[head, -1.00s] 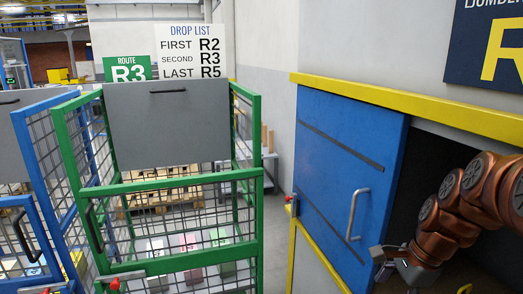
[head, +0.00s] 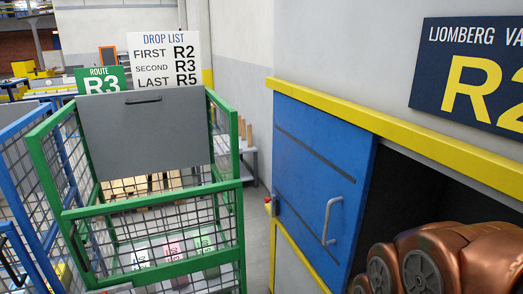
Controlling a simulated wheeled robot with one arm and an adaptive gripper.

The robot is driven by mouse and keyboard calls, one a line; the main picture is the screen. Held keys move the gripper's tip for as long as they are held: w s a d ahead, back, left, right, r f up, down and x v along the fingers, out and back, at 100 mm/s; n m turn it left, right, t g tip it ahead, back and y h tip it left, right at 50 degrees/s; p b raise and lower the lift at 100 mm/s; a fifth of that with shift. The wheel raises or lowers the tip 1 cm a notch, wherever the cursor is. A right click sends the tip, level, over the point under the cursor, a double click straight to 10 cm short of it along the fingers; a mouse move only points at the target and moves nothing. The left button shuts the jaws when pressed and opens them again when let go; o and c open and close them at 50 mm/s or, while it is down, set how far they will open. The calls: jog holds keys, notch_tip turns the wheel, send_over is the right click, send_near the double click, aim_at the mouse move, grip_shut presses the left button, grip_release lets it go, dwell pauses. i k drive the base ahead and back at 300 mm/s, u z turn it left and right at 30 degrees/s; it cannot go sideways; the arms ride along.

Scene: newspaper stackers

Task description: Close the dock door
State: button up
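The blue dock door (head: 300,185) is a flat panel with dark stripes and a grey vertical handle (head: 328,220) near its right edge. It covers the left part of the dock opening under a yellow top rail (head: 400,135). To its right the opening (head: 410,200) shows dark and uncovered. My copper-coloured arm stands at the lower right in front of the opening. My gripper is not in view, so its contact with the door or handle does not show.
A green mesh cage (head: 145,196) with a grey panel (head: 145,125) stands left of the door. Blue cage frames (head: 22,175) are at the far left. A drop list sign (head: 165,60) and a dark blue dock sign (head: 470,75) show behind. A narrow floor gap (head: 257,235) separates cage and door.

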aim_at(323, 162)
jog(key=u, duration=1.05)
jog(key=i, duration=0.35)
jog(key=u, duration=0.15)
